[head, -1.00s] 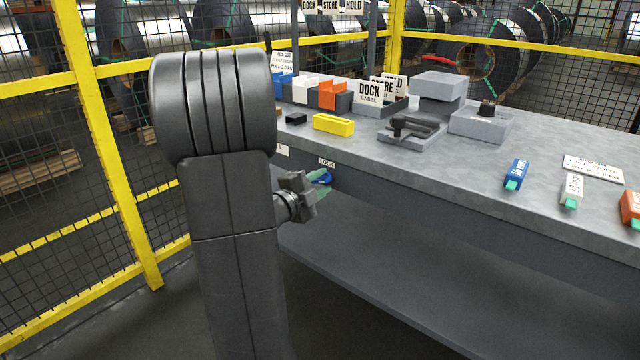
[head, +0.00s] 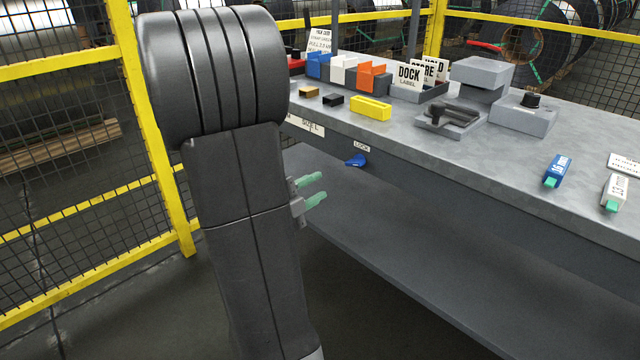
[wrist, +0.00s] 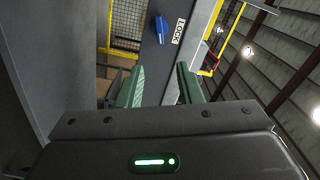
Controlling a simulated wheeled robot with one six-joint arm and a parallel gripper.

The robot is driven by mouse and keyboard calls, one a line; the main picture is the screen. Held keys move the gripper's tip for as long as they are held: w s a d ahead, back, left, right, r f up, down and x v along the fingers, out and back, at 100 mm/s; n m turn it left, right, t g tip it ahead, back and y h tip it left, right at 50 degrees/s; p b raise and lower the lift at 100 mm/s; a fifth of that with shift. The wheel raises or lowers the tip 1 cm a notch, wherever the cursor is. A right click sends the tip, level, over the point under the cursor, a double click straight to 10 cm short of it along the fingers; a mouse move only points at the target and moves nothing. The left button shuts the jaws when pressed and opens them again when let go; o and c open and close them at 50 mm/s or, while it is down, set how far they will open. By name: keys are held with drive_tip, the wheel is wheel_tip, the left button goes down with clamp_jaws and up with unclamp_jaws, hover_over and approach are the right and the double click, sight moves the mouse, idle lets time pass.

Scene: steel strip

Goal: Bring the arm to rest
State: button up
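My gripper (head: 312,190) shows in the head view beside my dark arm, in front of the bench's front edge and below its top. Its two green fingers are apart with nothing between them. In the wrist view the gripper (wrist: 160,88) is also open and empty. The blue knob (head: 355,160) under the LOCK label sits on the bench front, to the right of the fingertips and apart from them. It also shows in the wrist view (wrist: 160,30), beyond the fingers. Most of my gripper's body is hidden behind my arm in the head view.
The steel bench (head: 480,165) carries a yellow block (head: 370,108), a grey clamp-like fixture (head: 448,117), coloured bins and label signs. A blue tag (head: 557,171) and a white tag (head: 614,192) lie to the right. A lower shelf (head: 400,255) runs beneath. Yellow-framed mesh fence (head: 150,120) stands left and behind.

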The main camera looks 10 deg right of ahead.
sight(355, 163)
idle(0.3)
drive_tip(key=b+x, duration=0.2)
drive_tip(key=x, duration=1.1)
drive_tip(key=shift+w+d, duration=0.25)
drive_tip(key=shift+d, duration=0.2)
drive_tip(key=p, duration=0.1)
drive_tip(key=n+p, duration=0.1)
drive_tip(key=shift+a+r+p, duration=0.25)
drive_tip(key=shift+r+p, duration=0.05)
drive_tip(key=n+p, duration=0.5)
drive_tip(key=p, duration=0.2)
drive_tip(key=shift+w+a+r+n, duration=0.1)
drive_tip(key=shift+w+r+n, duration=0.1)
drive_tip(key=shift+n, duration=0.2)
drive_tip(key=shift+n+p, duration=0.7)
drive_tip(key=shift+p, duration=0.45)
drive_tip(key=shift+f, duration=0.1)
idle(0.5)
